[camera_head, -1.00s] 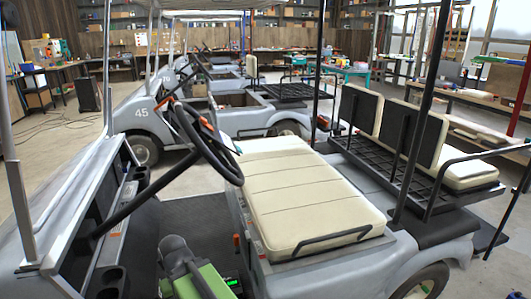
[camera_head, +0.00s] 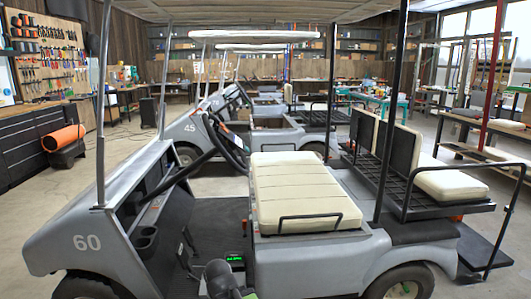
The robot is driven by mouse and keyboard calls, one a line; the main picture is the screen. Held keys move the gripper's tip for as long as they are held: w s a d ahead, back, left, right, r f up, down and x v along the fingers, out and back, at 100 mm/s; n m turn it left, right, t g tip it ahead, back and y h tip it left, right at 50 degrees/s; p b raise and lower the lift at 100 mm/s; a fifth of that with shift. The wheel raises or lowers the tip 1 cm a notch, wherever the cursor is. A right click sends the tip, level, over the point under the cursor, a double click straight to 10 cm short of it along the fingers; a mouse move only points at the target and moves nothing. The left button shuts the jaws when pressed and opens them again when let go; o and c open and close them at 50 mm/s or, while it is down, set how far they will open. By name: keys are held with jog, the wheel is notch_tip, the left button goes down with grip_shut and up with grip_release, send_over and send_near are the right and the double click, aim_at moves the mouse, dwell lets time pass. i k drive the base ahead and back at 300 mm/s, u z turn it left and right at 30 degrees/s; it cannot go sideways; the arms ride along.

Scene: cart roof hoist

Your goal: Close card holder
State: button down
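No card holder can be made out for certain. The nearest cart, grey and marked 60 (camera_head: 87,243), has a black steering wheel (camera_head: 213,146) with a small pale and orange part near its hub, too small to tell whether it is a holder, open or shut. The dark dashboard (camera_head: 155,200) stands left of the wheel. Part of my arm, grey with a bit of green, shows at the bottom edge in front of the cart's floor. My gripper's fingers are not in view.
A cream seat (camera_head: 297,190) with a black side rail (camera_head: 311,220) is right of the wheel. Roof posts (camera_head: 387,110) stand around the cart. More carts are behind. An orange roll (camera_head: 63,138) lies at left. Bare floor shows left of the cart.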

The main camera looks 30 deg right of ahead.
aim_at(233, 138)
jog(key=u, duration=0.5)
jog(key=i, duration=1)
jog(key=z, duration=0.05)
